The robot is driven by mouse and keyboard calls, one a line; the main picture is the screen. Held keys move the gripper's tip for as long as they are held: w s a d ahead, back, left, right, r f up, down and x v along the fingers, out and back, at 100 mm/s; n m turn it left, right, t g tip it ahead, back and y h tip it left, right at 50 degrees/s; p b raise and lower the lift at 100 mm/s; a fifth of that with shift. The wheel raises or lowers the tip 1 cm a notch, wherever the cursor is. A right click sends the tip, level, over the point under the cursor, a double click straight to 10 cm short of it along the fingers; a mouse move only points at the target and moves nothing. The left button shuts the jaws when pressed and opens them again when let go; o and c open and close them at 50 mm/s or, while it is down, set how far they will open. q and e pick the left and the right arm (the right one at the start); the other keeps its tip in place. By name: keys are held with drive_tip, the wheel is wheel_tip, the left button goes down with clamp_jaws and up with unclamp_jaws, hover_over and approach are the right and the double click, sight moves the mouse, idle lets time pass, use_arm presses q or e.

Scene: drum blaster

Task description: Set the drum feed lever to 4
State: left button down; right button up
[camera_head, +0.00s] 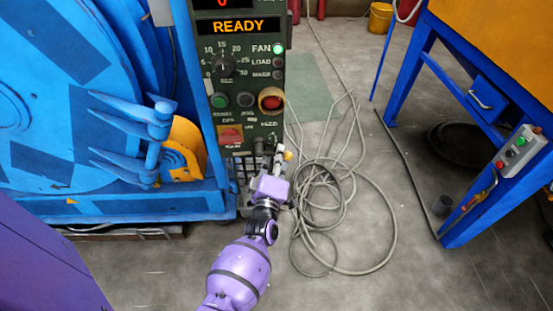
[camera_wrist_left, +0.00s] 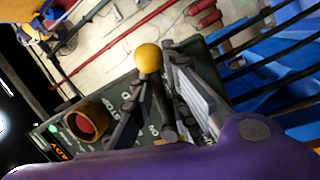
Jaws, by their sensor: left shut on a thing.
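The drum feed lever, a dark shaft with a yellow ball knob (camera_wrist_left: 149,58), rises between the fingers of my left gripper (camera_wrist_left: 158,110) in the left wrist view. In the head view the knob (camera_head: 288,155) shows just right of my left gripper (camera_head: 270,162), at the lower end of the dark green control panel (camera_head: 241,97). The gripper is shut on the lever's shaft, below the knob. The gripper hides much of the lever's scale, and I cannot read its setting. My right gripper is not in view.
The panel display (camera_head: 239,27) reads READY. A red button in a yellow collar (camera_head: 271,102) and a red switch (camera_head: 230,135) sit above the gripper. A blue drum machine (camera_head: 60,110) stands left. Coiled cables (camera_head: 340,195) lie on the floor to the right.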

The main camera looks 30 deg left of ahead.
use_arm(q)
drive_tip(key=n, duration=0.1)
drive_tip(key=n+b, duration=0.1)
drive_tip(key=n, duration=0.1)
drive_tip(key=shift+d+r+y, duration=0.15)
drive_tip(key=shift+r+y, duration=0.25)
drive_tip(key=n, duration=0.1)
drive_tip(key=r+n, duration=0.1)
drive_tip(key=n, duration=0.1)
drive_tip(key=shift+r+n+t+y+b, duration=0.15)
drive_tip(key=shift+n+t+y+b, duration=0.15)
drive_tip(key=shift+y+b, duration=0.1)
drive_tip(key=shift+s+a+r+n+y+b, duration=0.15)
drive_tip(key=shift+r+n+y, duration=0.3)
drive_tip(key=shift+n, duration=0.6)
drive_tip(key=shift+a+r+n+y+b, duration=0.15)
drive_tip(key=shift+r+n+y+b, duration=0.2)
drive_tip(key=shift+n, duration=0.65)
drive_tip(key=shift+s+a+r+n+y+b, duration=0.15)
drive_tip(key=shift+r+n+y, duration=0.3)
drive_tip(key=shift+n, duration=0.6)
drive_tip(key=shift+a+r, duration=0.1)
drive_tip(key=shift+r, duration=0.05)
drive_tip(key=c, duration=1.8)
unclamp_jaws()
drive_tip(key=shift+r, duration=0.15)
drive_tip(key=shift+c, duration=0.2)
